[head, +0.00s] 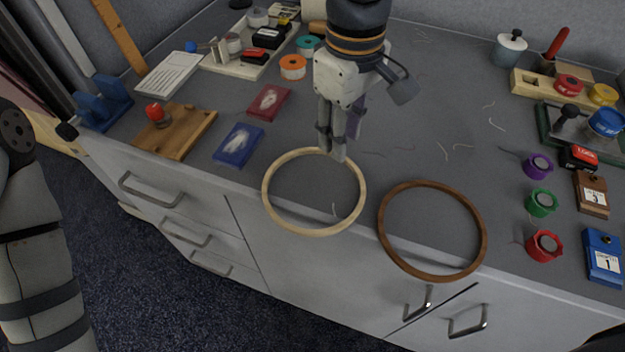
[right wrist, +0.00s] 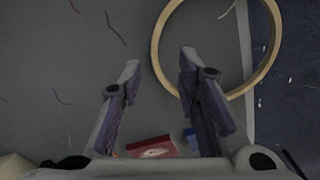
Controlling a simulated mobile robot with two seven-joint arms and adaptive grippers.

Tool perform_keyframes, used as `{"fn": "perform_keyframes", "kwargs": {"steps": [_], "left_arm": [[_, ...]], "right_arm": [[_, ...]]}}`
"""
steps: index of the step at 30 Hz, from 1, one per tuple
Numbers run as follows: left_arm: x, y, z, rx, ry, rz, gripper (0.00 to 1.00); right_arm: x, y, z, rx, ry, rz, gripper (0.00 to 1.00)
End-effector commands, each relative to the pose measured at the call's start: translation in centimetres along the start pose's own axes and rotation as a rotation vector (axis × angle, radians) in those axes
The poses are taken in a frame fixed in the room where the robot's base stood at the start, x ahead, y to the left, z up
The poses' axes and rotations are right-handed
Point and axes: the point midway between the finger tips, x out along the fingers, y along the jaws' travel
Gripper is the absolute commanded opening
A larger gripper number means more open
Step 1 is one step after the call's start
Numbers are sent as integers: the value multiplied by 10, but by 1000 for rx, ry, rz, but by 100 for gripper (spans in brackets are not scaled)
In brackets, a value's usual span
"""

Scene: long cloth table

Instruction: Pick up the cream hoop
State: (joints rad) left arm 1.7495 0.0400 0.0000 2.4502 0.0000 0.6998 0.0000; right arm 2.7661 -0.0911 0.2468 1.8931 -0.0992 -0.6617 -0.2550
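The cream hoop (head: 316,232) lies flat on the grey table, its near part reaching out past the front edge. My right gripper (head: 333,155) points down at the hoop's far rim. In the right wrist view this gripper (right wrist: 158,62) is open, with a clear gap between its fingers. There the hoop's rim (right wrist: 156,48) runs between the fingertips and passes behind the right-hand finger. I cannot tell whether a finger touches it. My left gripper is out of view; only part of my left arm shows at the left.
A brown hoop (head: 483,235) lies just right of the cream one, also overhanging the edge. A blue packet (head: 238,146) and a red packet (head: 269,102) lie to the left. Spools and small calendar blocks stand at the right. The table behind the brown hoop is mostly clear.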

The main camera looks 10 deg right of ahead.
Motion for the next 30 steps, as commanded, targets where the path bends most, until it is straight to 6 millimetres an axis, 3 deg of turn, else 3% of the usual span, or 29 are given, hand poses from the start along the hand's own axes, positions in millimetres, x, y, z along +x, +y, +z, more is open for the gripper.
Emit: {"fn": "perform_keyframes", "kwargs": {"steps": [6, 23, 27, 30], "left_arm": [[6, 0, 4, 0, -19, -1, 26], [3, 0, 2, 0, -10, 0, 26], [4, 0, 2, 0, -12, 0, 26], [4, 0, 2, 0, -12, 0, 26]], "right_arm": [[39, 0, 6, -1, -5, -1, 30], [42, 1, 6, 0, 1, 2, 30], [42, 1, 6, 0, 1, 2, 0], [42, 1, 6, 0, 1, 2, 0]]}}
